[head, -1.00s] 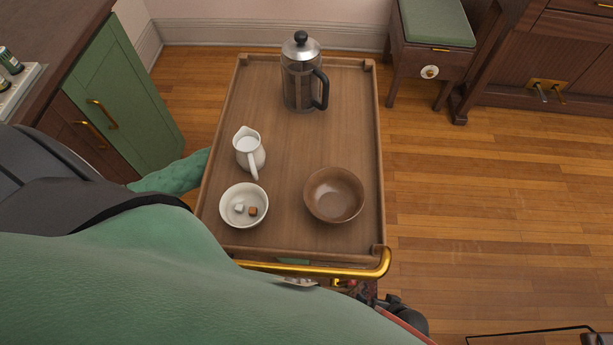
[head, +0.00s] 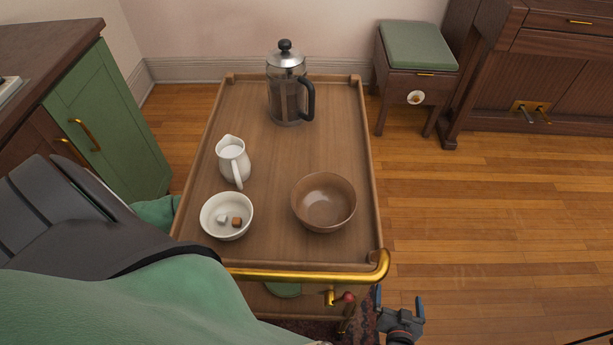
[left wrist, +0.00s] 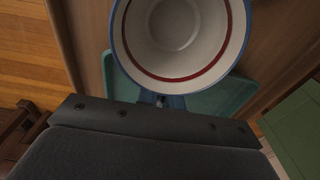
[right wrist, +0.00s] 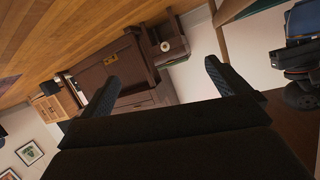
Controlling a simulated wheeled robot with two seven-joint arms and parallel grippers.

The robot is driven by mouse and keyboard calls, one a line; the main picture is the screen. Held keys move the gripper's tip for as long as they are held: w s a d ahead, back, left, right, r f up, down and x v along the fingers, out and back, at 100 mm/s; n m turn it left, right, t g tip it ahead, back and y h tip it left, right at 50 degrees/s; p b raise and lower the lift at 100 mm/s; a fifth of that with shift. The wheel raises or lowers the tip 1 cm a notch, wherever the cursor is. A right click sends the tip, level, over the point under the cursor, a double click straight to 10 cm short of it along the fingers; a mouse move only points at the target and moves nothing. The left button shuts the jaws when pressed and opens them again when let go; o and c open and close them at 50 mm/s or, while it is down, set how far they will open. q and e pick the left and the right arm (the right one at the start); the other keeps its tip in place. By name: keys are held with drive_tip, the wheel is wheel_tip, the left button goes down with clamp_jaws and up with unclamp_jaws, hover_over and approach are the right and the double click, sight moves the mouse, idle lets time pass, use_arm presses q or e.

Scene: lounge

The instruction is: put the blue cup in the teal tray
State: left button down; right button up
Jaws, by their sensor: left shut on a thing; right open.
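The blue cup (left wrist: 178,70) fills the top of the left wrist view, its mouth toward the camera, with a blue rim, a pale inside and a red ring. My left gripper (left wrist: 165,100) is shut on its near side. The teal tray (left wrist: 232,100) shows behind the cup, partly hidden by it; I cannot tell whether they touch. A small teal patch (head: 283,290) shows below the trolley handle in the head view. My right gripper (head: 400,318) is beside the trolley's near right corner; in the right wrist view (right wrist: 160,88) it is open and empty.
The wooden trolley (head: 275,160) holds a French press (head: 287,92), a white jug (head: 233,160), a white bowl (head: 227,216) with sugar cubes and a brown bowl (head: 323,202). Its brass handle (head: 300,275) crosses the near edge. Floor to the right is clear.

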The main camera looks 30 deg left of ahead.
use_arm(q)
drive_tip(key=w+a, duration=0.1)
drive_tip(key=w, duration=0.1)
drive_tip(key=w+a, duration=0.1)
drive_tip(key=w, duration=0.1)
drive_tip(key=w+a+b, duration=0.1)
drive_tip(key=w, duration=0.1)
drive_tip(key=shift+w+a, duration=0.1)
drive_tip(key=shift+a, duration=0.3)
drive_tip(key=w+a, duration=0.2)
drive_tip(key=w, duration=0.1)
drive_tip(key=w+a, duration=0.1)
drive_tip(key=w, duration=0.1)
drive_tip(key=shift+w+a+b, duration=0.2)
drive_tip(key=shift+b, duration=0.2)
drive_tip(key=shift+w+a, duration=0.3)
drive_tip(key=shift+w, duration=0.2)
wheel_tip(320, 180, down, 4)
drive_tip(key=shift+r+b, duration=0.25)
drive_tip(key=shift+b, duration=0.35)
use_arm(e)
wheel_tip(320, 180, up, 34)
drive_tip(key=w+d+t+y, duration=0.1)
drive_tip(key=w+t+y, duration=0.1)
drive_tip(key=t, duration=1)
drive_tip(key=shift+w+d+y, duration=0.15)
drive_tip(key=shift+d+y, duration=0.05)
drive_tip(key=shift+y, duration=0.2)
drive_tip(key=shift+f, duration=0.15)
